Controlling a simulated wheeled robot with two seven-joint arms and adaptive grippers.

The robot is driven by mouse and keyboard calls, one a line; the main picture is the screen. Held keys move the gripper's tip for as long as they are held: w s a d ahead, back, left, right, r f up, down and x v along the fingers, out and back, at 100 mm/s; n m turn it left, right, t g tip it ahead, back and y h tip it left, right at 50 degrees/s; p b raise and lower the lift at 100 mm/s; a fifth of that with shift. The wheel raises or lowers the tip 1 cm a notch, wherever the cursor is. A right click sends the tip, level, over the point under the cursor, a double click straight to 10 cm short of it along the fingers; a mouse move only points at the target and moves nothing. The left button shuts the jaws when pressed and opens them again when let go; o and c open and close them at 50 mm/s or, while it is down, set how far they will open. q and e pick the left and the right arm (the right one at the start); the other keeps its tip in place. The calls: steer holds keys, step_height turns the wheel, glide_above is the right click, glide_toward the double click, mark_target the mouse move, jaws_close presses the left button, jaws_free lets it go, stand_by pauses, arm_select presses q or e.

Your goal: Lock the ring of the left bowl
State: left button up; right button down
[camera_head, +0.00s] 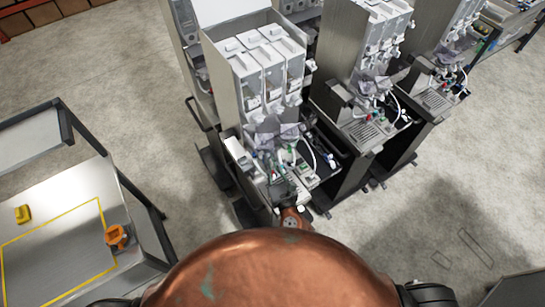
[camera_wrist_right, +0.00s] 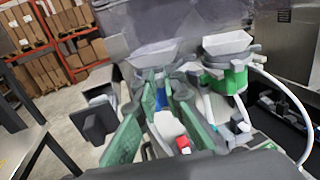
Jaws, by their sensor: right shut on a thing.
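The nearest dispenser (camera_head: 262,72) stands in the middle of the head view, with two bowls low on its front. In the wrist view the left bowl (camera_wrist_right: 152,54) has a pale, funnel-like upper part. A blue part of its ring (camera_wrist_right: 161,98) shows between my right gripper's green fingers (camera_wrist_right: 158,112). These fingers are shut on the ring and hide most of it. In the head view my right gripper (camera_head: 281,186) is in front of the dispenser's base. The right bowl (camera_wrist_right: 228,43) has a green ring (camera_wrist_right: 232,82) and is apart from the fingers. My left gripper is out of view.
A white tube (camera_wrist_right: 283,88) curves beside the right bowl. A small red part (camera_wrist_right: 183,142) lies near the fingers. Other dispensers (camera_head: 365,50) stand to the right. A table (camera_head: 50,215) with a yellow object (camera_head: 22,213) and an orange object (camera_head: 116,237) is at left.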

steer(key=shift+d, duration=0.1)
steer(key=c, duration=2)
jaws_free()
steer(key=v, duration=1.2)
